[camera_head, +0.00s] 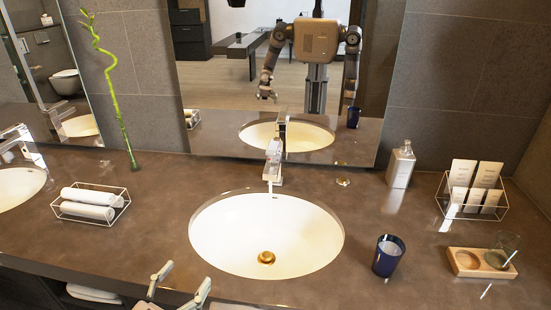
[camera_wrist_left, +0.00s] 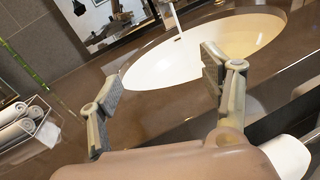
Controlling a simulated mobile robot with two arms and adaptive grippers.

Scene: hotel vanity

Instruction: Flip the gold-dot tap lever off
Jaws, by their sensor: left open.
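A chrome tap (camera_head: 273,162) stands behind the middle white basin (camera_head: 225,225), below the mirror. A thin pale streak, which looks like running water, hangs from its spout. Part of this tap (camera_wrist_left: 170,15) shows at the top of the left wrist view, above the basin (camera_wrist_left: 150,68). A second chrome tap (camera_head: 14,140) is at the far left basin. I cannot make out a gold dot on either. My left gripper (camera_head: 181,284) is open and empty at the counter's front edge, well short of the middle tap; its spread fingers (camera_wrist_left: 163,80) also show in the wrist view. My right gripper is out of view.
A wire basket of rolled towels (camera_head: 92,203) and a green stalk (camera_head: 112,90) are left. A bottle (camera_head: 400,165), card rack (camera_head: 474,190), blue cup (camera_head: 387,256) and wooden tray (camera_head: 480,263) are right. The mirror (camera_head: 225,95) rises behind the middle tap.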

